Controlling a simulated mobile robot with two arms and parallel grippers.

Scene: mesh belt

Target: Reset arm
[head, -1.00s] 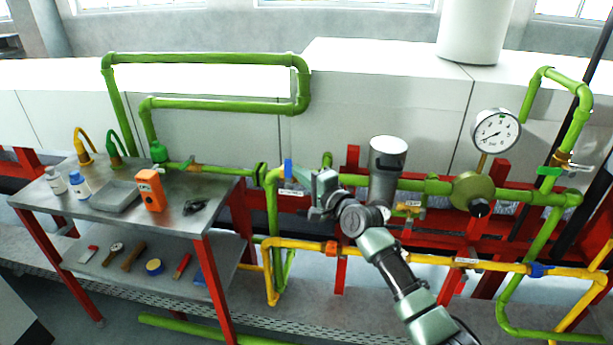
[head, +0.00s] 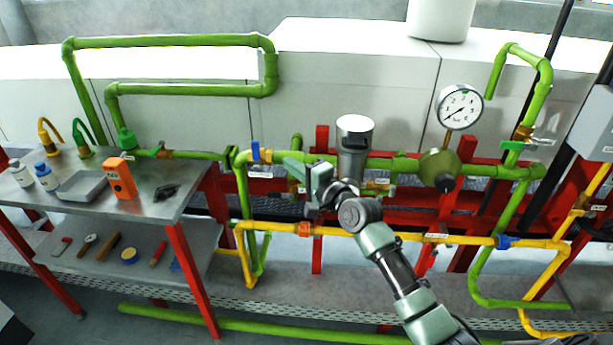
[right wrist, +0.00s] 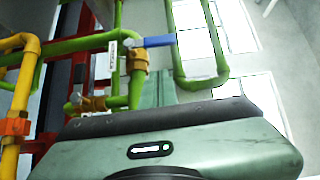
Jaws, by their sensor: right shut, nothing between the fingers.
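My right gripper (head: 300,170) is in the middle of the head view, on the green-grey arm (head: 385,250) that comes in from the lower right. Its fingers are together with nothing between them. They point up and left, near a valve with a blue handle (head: 255,151) on the green pipe. In the right wrist view the blue handle (right wrist: 152,41) sits above a brass valve body (right wrist: 137,62), beyond the gripper's housing. I cannot tell from the pictures whether the fingers touch anything. My left gripper is not in view.
A steel cart (head: 185,205) at the left holds an orange meter (head: 120,178), bottles, a grey tray (head: 103,184) and hand tools. Green pipes, a yellow pipe (head: 390,235) and a red frame fill the middle and right. A pressure gauge (head: 460,107) stands at the right.

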